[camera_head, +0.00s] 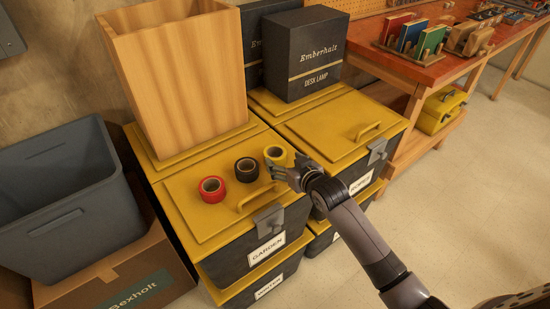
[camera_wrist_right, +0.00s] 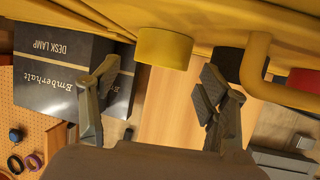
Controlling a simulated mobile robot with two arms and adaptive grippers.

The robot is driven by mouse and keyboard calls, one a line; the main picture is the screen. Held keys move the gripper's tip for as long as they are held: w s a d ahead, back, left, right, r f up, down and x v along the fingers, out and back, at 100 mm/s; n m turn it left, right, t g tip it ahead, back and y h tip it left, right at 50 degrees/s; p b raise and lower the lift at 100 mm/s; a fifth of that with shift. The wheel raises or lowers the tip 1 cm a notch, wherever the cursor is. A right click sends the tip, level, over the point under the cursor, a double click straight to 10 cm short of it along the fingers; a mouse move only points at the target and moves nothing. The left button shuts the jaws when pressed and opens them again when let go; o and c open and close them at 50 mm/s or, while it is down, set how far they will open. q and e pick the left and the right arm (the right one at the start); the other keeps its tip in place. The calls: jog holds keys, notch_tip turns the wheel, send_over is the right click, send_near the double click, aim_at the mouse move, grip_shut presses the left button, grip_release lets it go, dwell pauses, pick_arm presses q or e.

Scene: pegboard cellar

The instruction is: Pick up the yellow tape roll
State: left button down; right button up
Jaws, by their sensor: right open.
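The yellow tape roll (camera_head: 274,152) lies flat on the yellow lid of the bin labelled GARDEN, near its right edge. A black tape roll (camera_head: 246,169) and a red tape roll (camera_head: 211,188) lie to its left. My right gripper (camera_head: 285,171) is open and empty just in front of the yellow roll, its fingers partly overlapping it in the head view. In the right wrist view, the yellow roll (camera_wrist_right: 163,48) shows beyond and between the spread fingers (camera_wrist_right: 159,84), apart from them. My left gripper is out of view.
The lid handle (camera_head: 257,195) rises close to the rolls; it also shows in the wrist view (camera_wrist_right: 258,65). A tall wooden box (camera_head: 180,80) and a desk lamp box (camera_head: 303,55) stand behind. A grey tub (camera_head: 70,210) is at left.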

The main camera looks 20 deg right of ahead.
aim_at(276, 155)
jog(key=shift+x, duration=3.1)
jog(key=shift+a+r, duration=0.15)
jog(key=shift+a, duration=0.05)
jog(key=shift+c, duration=0.5)
jog(key=c, duration=0.9)
jog(key=shift+r, duration=0.1)
